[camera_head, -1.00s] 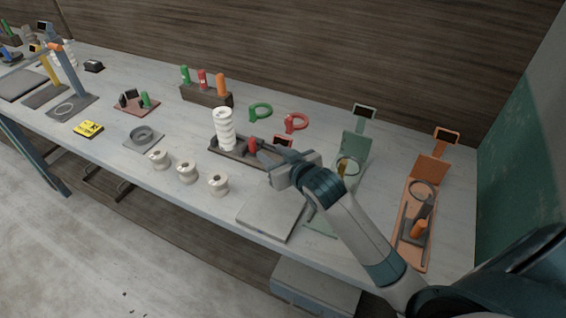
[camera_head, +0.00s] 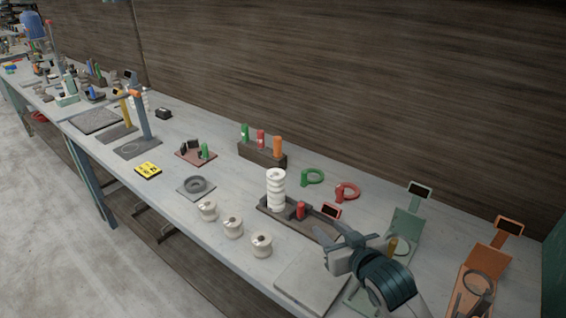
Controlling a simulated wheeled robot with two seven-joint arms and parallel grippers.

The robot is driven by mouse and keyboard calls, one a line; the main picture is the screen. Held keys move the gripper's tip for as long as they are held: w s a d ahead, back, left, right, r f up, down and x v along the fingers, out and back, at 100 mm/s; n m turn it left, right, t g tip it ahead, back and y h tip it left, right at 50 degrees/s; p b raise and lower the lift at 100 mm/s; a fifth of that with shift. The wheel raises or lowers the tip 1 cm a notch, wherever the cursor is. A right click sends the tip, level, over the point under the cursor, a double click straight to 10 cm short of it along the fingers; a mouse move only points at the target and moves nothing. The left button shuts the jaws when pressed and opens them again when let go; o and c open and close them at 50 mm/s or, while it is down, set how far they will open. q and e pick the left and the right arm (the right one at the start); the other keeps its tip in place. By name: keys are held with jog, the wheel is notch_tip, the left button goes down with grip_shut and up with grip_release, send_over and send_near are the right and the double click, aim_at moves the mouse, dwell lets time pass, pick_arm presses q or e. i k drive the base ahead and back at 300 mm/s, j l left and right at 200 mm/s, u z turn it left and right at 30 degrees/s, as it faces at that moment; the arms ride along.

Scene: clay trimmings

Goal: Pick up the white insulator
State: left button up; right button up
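A tall white ribbed insulator (camera_head: 276,190) stands upright at the left end of a dark tray (camera_head: 270,213) on the bench. A red piece (camera_head: 301,210) stands beside it in the same tray. My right gripper (camera_head: 338,246) is in front and to the right of the insulator, near the tray's right end, and does not touch the insulator. Its fingers are small and partly hidden by its own body, so I cannot tell how far they are open. My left gripper is not in view.
A flat grey plate (camera_head: 312,279) lies below my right gripper. Green and orange stands (camera_head: 477,280) are at the right.

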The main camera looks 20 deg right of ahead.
aim_at(276, 179)
jog(key=k+j, duration=0.15)
jog(key=j, duration=0.2)
jog(key=k+j, duration=0.35)
jog(key=j, duration=0.3)
